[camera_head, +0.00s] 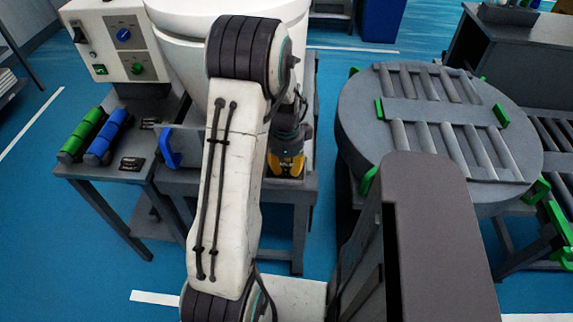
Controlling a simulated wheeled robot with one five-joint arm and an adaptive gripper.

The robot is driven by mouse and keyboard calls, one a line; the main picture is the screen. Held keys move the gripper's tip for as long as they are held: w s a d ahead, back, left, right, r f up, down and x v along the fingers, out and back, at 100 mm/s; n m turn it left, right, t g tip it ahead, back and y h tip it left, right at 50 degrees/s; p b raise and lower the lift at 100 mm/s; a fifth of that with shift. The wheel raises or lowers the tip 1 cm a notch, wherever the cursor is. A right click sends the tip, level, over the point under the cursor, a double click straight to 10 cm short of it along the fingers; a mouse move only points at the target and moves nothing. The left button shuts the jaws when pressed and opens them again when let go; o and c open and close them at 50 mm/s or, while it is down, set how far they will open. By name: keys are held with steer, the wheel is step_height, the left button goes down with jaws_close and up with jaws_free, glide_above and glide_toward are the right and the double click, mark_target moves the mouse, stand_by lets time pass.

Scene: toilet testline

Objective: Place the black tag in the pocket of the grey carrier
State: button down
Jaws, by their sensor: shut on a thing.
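My gripper (286,168), with yellow and dark parts, points down over the grey bench (283,190) in front of the white toilet. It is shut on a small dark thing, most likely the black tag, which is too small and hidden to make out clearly. My white arm link covers the area left of the gripper. I cannot make out the grey carrier or its pocket for certain; the bench area under and behind my arm is partly hidden.
A side table at left holds a green cylinder (82,133), a blue cylinder (107,137) and a small dark item (132,163). A control box (110,40) stands behind. A blue handle (168,148) is left of my arm. A round roller table (440,120) stands right.

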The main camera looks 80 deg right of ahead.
mark_target(287, 167)
steer(key=shift+f, duration=0.1)
steer(key=c, duration=1)
jaws_free()
steer(key=shift+o, duration=0.2)
step_height(287, 167, up, 8)
steer(key=shift+a+f, duration=0.1)
steer(key=shift+f, duration=0.15)
steer(key=shift+a+r+b, duration=0.1)
steer(key=shift+r+b, duration=1)
steer(key=shift+r, duration=1.35)
